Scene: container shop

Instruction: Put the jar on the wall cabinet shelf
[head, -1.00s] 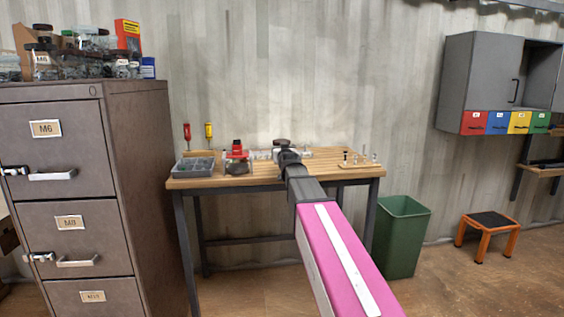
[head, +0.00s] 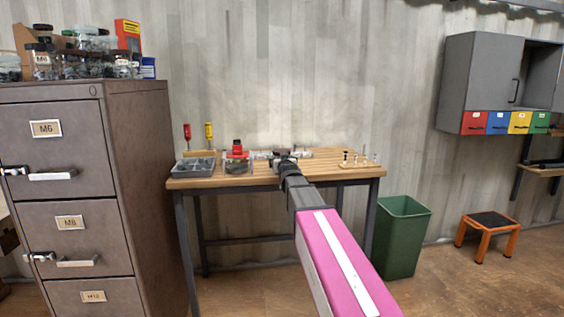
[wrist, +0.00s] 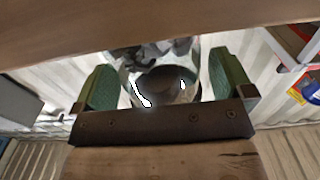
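A clear jar (wrist: 165,60) with dark contents and a dark round end stands between the green finger pads of my gripper (wrist: 165,85) in the wrist view. Narrow light gaps show beside the jar, so the gripper looks open around it. In the head view my gripper (head: 283,158) is over the back middle of the wooden workbench (head: 225,181); the arm hides most of the jar there. The grey wall cabinet (head: 480,70) hangs at the right, with an open shelf compartment (head: 543,75) beside its closed door.
On the bench are a grey parts tray (head: 194,167), a red-topped item (head: 237,150), two screwdrivers and a small pegged board (head: 358,162). Several jars stand on the filing cabinet (head: 140,130) at left. A green bin (head: 400,235) and orange stool (head: 487,235) stand at right.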

